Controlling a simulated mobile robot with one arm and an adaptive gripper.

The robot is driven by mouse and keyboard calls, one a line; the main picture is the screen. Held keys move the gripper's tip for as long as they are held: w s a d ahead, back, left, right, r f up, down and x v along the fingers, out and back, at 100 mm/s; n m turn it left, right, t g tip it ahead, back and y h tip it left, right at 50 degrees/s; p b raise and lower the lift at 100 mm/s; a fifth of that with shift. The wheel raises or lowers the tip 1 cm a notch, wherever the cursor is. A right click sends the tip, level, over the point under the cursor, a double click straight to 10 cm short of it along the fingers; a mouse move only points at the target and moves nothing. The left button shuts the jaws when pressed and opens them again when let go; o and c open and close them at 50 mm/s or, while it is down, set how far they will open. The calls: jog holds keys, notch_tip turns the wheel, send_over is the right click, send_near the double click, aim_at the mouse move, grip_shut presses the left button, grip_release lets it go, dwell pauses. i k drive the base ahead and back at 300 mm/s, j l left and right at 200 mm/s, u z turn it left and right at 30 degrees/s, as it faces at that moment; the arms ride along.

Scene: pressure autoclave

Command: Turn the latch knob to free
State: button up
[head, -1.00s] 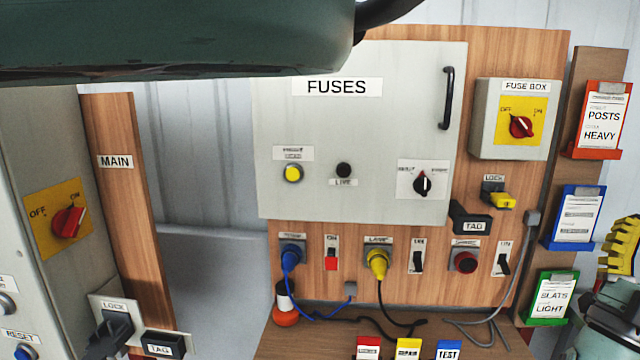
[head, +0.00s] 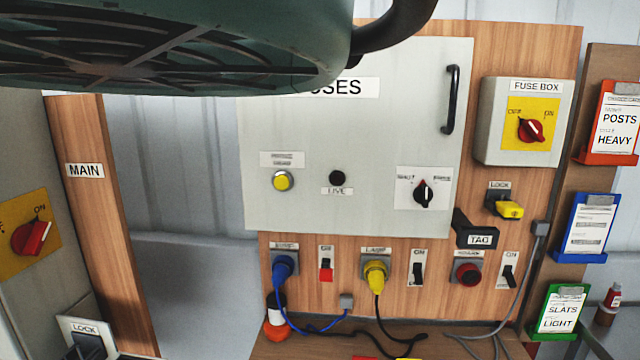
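The black knob (head: 424,193) sits on a white label plate at the lower right of the grey FUSES door (head: 345,135) in the head view. I take it to be the latch knob. The door lies flat against the wooden board and looks closed. A black bar handle (head: 450,100) is at its upper right. My gripper is not in view, and nothing touches the knob.
A large dark green body (head: 170,50) covers the upper left and part of the FUSES sign. The fuse box (head: 522,120), a yellow lock (head: 508,207) and a black TAG holder (head: 476,236) are right of the door. Plugs and switches line the board below.

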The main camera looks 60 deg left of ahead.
aim_at(423, 195)
jog(key=i+j, duration=0.6)
jog(key=j, duration=0.2)
